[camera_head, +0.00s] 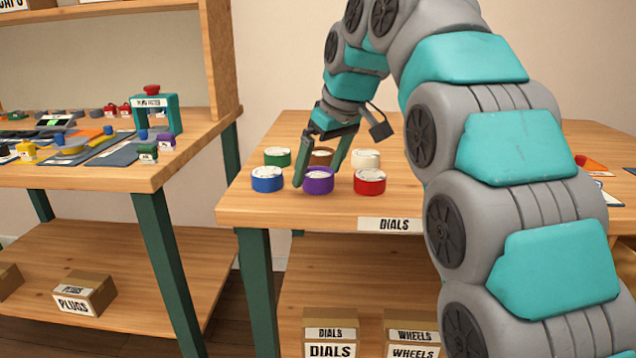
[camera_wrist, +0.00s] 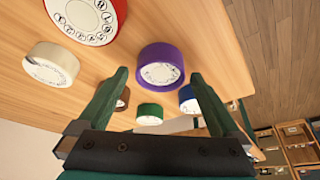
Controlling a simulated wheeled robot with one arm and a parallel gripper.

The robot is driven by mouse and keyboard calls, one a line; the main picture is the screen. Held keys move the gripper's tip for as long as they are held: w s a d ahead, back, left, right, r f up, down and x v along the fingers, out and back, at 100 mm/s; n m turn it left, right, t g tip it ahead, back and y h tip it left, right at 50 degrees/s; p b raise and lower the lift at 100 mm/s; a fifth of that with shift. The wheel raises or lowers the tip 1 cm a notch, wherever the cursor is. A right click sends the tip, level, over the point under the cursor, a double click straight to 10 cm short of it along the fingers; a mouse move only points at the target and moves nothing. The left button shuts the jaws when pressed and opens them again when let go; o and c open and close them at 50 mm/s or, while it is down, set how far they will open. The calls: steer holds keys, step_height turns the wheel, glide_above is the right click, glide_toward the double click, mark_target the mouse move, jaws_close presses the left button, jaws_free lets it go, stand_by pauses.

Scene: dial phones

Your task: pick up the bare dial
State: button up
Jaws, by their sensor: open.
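Several round dials with white printed faces stand on the dials table: blue (camera_head: 267,179), green (camera_head: 277,157), brown (camera_head: 320,157), cream-white (camera_head: 366,159), purple (camera_head: 318,181) and red (camera_head: 370,182). I cannot tell which one is bare. My gripper (camera_head: 317,178) is open and empty, pointing down at the purple dial. One finger is at the purple dial's left, the other behind it. In the wrist view the purple dial (camera_wrist: 161,68) lies between and beyond the open fingertips (camera_wrist: 158,76); contact cannot be told. The red (camera_wrist: 85,18) and cream-white (camera_wrist: 50,64) dials are at upper left there.
The dials table (camera_head: 240,205) has a DIALS label (camera_head: 390,225) on its front edge. Small parts lie at its right end, partly behind my arm. A second table (camera_head: 110,178) at left holds a teal stand (camera_head: 172,115) and several small parts. Labelled boxes sit below.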

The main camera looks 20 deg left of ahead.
steer(key=c, duration=1.4)
steer(key=shift+r, duration=0.2)
